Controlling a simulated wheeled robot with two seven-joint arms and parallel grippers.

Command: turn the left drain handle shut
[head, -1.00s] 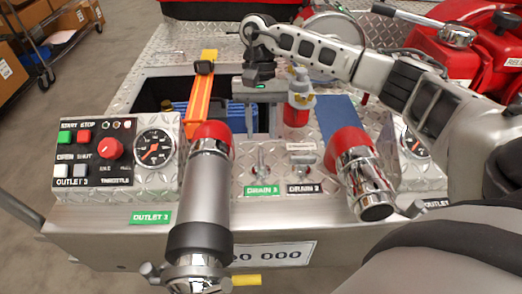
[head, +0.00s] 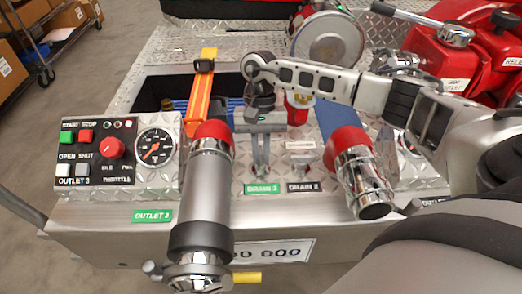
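The left drain handle (head: 259,180) is a small metal lever on the diamond-plate panel, above the green DRAIN 3 label (head: 262,188). My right gripper (head: 261,165) comes in from the right and points down at this handle. Its two narrow fingertips are close together at the handle's top and partly hide it. Whether they touch or grip it, I cannot tell. The second drain handle (head: 302,168) stands to the right, above the dark DRAIN 2 label (head: 303,187). My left gripper is not in view.
A large silver outlet pipe (head: 205,190) with a red collar stands left of the handle. A shorter red-and-chrome outlet (head: 360,175) stands to the right. A control panel with a gauge (head: 155,146) is at far left.

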